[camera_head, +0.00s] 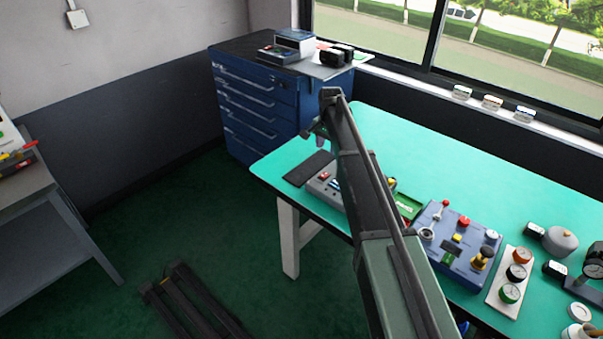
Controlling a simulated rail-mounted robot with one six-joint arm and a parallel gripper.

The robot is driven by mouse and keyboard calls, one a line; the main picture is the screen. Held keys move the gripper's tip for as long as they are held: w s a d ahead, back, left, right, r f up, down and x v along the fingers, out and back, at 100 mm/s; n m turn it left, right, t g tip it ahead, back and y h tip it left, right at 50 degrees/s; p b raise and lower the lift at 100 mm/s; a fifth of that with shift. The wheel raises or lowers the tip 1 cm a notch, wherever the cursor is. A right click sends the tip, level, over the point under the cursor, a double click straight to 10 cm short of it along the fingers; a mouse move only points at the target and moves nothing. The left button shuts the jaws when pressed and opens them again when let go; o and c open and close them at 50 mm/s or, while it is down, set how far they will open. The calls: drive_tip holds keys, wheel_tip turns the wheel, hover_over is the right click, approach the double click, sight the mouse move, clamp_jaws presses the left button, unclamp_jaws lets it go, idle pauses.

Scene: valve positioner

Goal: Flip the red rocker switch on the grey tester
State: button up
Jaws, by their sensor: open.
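The grey tester (318,188) sits near the left front edge of the green bench, partly hidden behind my arm. A small red rocker switch (324,175) shows on its top left. I cannot tell which way the rocker is tipped. My gripper (319,141) shows small and dark at the end of my arm, in the picture just above the tester. It appears empty and apart from the switch; its open jaws are hard to make out.
A black mat (308,168) lies left of the tester. A blue control box (455,245) with knobs and a lever stands to the right. Gauges (516,272) and other instruments fill the right end. The back of the green bench (430,145) is clear. A blue drawer cabinet (255,110) stands behind.

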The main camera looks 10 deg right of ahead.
sight(327, 173)
wheel_tip(327, 173, down, 11)
drive_tip(key=b, duration=1.1)
drive_tip(key=shift+d+f, duration=0.1)
drive_tip(key=shift+d, duration=0.05)
drive_tip(key=shift+r, duration=0.2)
